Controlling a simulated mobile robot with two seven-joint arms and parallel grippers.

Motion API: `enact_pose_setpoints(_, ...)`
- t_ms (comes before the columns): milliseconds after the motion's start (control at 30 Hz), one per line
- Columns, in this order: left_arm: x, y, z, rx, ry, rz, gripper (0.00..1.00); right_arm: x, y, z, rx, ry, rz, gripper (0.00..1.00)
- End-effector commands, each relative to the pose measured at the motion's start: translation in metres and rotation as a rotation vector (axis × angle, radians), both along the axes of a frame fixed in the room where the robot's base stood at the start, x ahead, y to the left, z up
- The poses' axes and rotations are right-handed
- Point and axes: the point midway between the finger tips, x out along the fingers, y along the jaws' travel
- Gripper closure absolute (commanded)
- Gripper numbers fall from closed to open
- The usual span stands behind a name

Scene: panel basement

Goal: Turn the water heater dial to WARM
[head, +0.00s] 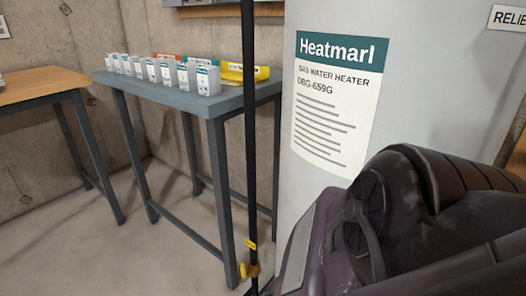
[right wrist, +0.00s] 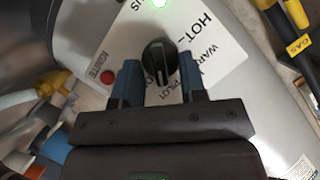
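The water heater (head: 350,30) is a tall pale grey tank with a Heatmarl label in the head view. Its black round dial (right wrist: 160,57) shows in the right wrist view, on a white plate (right wrist: 205,45) marked HOT, WARM, PILOT and IGNITE. The plate's lettering is tilted, and I cannot tell which mark the dial points to. My right gripper (right wrist: 158,64) is open. Its two blue fingers stand on either side of the dial in the picture, with gaps; I see no contact. My arm hides the dial in the head view. My left gripper is not in view.
A yellow GAS tag (right wrist: 299,45) is on a pipe at the right. A grey table (head: 170,91) with several white boxes stands left of the heater. A black pipe (head: 249,150) runs beside the tank.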

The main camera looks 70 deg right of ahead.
Motion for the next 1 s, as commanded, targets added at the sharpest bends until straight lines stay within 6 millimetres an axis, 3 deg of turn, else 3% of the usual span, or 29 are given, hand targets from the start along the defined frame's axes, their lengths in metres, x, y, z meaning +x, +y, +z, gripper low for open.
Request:
enact_pose_setpoints(67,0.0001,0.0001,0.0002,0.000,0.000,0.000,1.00,0.0001,0.0000,0.0001,0.000,0.000,0.000,0.63)
enact_pose_setpoints(300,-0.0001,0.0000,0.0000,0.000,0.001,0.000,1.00,0.0000,0.0001,0.0000,0.000,0.000,0.000,1.00)
enact_pose_setpoints(667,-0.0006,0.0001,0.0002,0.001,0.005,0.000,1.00,0.0009,0.0001,0.0008,0.009,0.029,0.000,1.00)
enact_pose_setpoints(1000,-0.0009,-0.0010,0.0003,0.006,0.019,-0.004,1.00,0.0040,-0.0006,0.0024,0.073,0.229,0.001,1.00)
